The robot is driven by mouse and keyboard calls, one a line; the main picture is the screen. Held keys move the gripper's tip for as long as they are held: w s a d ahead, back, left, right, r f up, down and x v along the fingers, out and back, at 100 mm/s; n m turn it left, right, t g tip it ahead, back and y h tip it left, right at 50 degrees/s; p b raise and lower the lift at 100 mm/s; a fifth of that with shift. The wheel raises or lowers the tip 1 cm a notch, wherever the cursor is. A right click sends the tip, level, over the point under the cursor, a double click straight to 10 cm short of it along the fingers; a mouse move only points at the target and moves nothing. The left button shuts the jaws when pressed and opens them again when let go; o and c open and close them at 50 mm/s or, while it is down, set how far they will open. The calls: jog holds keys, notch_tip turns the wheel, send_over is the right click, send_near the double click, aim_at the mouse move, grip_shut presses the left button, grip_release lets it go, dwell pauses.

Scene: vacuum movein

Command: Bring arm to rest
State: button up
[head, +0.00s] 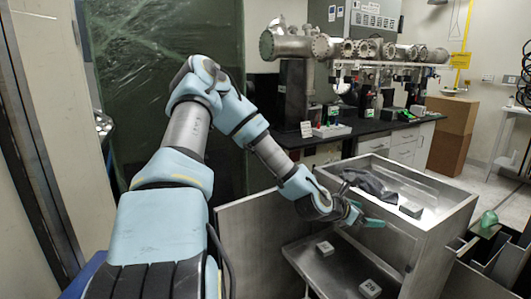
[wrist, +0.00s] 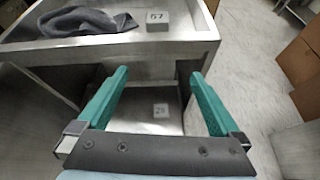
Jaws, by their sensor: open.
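My arm reaches forward and to the right in the head view, bent at a raised elbow. My gripper (head: 368,213) is at the front of a metal cabinet (head: 440,225), over its lower tray. In the wrist view my gripper (wrist: 160,78) shows two green fingers wide apart, with nothing between them. The cabinet's front edge (wrist: 110,43) is just ahead of the fingers. A small numbered block (wrist: 161,108) lies below, seen between the fingers.
A dark cloth (head: 370,184) and a block (head: 411,210) lie in the cabinet's top. Two blocks, one left (head: 325,248) and one nearer (head: 371,288), lie on the lower tray (head: 335,270). An open metal door (head: 260,245) stands left. Dark bins (head: 485,255) stand right.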

jog(key=s+a+f+m+g+y, duration=0.15)
jog(key=a+m+y, duration=0.25)
jog(key=a+m, duration=0.4)
jog(key=s+a+m+g+y, duration=0.1)
jog(key=s+a+m+y, duration=0.15)
jog(key=a+m, duration=0.6)
jog(key=s+a+r+m+g+y, duration=0.1)
jog(key=s+a+r+m+y, duration=0.1)
jog(key=a, duration=0.7)
jog(key=s+a+r+m+g+y, duration=0.1)
jog(key=s+a+r+m, duration=0.4)
jog(key=a, duration=0.5)
notch_tip(320, 180, up, 3)
jog(key=shift+s+a+f+y, duration=0.1)
jog(key=shift+s+a+y, duration=0.05)
jog(key=shift+s+y, duration=0.9)
jog(key=shift+s, duration=0.1)
